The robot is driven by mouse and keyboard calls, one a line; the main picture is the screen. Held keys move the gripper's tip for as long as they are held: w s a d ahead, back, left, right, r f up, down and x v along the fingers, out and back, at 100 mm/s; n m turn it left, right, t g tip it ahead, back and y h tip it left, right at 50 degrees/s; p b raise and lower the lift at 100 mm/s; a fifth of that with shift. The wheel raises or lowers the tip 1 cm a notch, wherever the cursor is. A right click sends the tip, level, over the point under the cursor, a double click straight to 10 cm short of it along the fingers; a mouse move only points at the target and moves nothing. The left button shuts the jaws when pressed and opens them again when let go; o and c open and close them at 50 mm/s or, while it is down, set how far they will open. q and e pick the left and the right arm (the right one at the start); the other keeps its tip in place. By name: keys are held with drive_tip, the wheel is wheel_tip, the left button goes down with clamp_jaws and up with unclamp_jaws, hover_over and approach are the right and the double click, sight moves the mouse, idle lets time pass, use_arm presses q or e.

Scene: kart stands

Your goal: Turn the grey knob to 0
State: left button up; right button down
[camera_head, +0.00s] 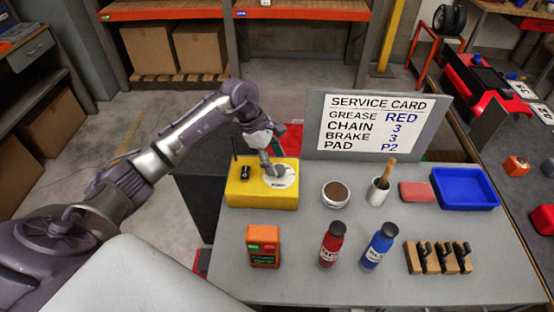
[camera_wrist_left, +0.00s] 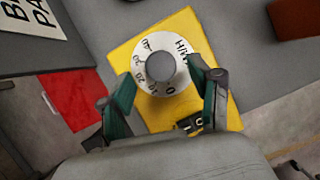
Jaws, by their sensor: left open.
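The grey knob (camera_wrist_left: 160,67) sits at the middle of a white dial (camera_wrist_left: 178,50) on a yellow box (camera_head: 262,198). In the left wrist view the dial carries numbers, with 0 at the lower right, 40 at the upper left and a word like High at the upper right. I see no clear pointer on the knob. My left gripper (camera_wrist_left: 162,72) is open, with one finger on each side of the knob; I cannot tell whether they touch it. In the head view my left gripper (camera_head: 273,166) is over the dial and partly hides the knob. My right gripper is out of view.
A black switch (camera_head: 245,172) stands on the box left of the dial. The grey table (camera_head: 330,282) also holds an orange meter (camera_head: 263,246), red bottle (camera_head: 331,246), blue bottle (camera_head: 379,246), brown-filled bowl (camera_head: 335,194) and blue tray (camera_head: 464,187). A service card (camera_head: 375,125) stands behind.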

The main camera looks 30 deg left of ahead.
use_arm(q)
drive_tip(key=shift+d+f, duration=0.25)
drive_tip(key=shift+f, duration=0.45)
drive_tip(key=shift+w+d+f, duration=0.1)
drive_tip(key=shift+f, duration=0.15)
drive_tip(key=c, duration=1.1)
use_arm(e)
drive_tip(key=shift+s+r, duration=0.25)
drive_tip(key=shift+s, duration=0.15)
